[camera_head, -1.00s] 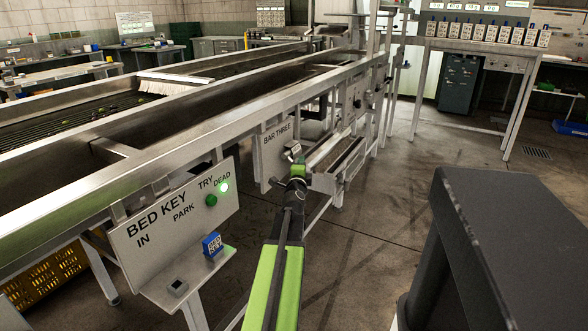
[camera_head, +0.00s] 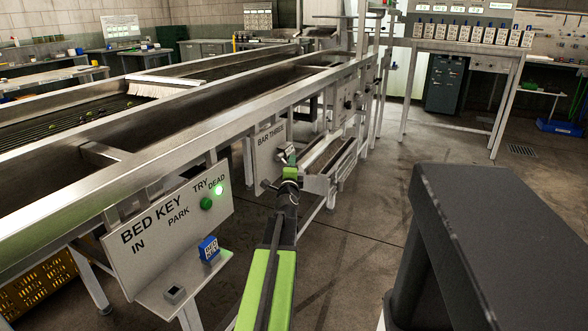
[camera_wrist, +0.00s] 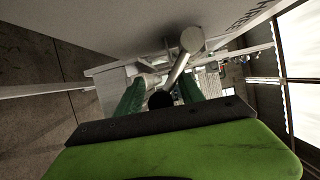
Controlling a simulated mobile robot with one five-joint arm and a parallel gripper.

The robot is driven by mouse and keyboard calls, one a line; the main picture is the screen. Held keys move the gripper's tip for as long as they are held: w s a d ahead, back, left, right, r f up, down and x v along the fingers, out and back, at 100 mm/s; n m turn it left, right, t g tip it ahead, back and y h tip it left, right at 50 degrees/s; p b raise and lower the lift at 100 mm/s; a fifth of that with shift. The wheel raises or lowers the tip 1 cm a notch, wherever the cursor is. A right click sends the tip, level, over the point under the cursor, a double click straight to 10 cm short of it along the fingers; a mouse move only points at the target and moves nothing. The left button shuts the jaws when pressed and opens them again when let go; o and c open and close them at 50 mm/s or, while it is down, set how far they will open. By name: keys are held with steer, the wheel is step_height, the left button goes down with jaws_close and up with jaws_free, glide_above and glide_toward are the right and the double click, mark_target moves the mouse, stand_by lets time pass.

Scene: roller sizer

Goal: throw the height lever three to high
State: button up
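The white panel marked BAR THREE (camera_head: 264,160) hangs on the front of the metal frame, and the lettered panel also shows in the wrist view (camera_wrist: 130,38). In the wrist view a grey metal lever with a thick round end (camera_wrist: 192,39) stands out from the panel, its thin rod slanting down toward my fingertips. My gripper (camera_head: 288,160) is close in front of this panel in the head view. Its two green fingers stand apart in the wrist view (camera_wrist: 162,84), with the rod near the gap. I cannot tell whether they touch it. Lever position markings are hidden.
A BED KEY panel (camera_head: 168,220) with a green button and a lit lamp is at the near left, with a blue block (camera_head: 208,249) on its ledge. A metal trough (camera_head: 335,160) lies just right of my gripper.

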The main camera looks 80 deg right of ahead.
steer(key=shift+s, duration=0.1)
steer(key=shift+a, duration=0.2)
steer(key=a, duration=0.7)
steer(key=shift+s, duration=0.2)
steer(key=shift+s, duration=0.1)
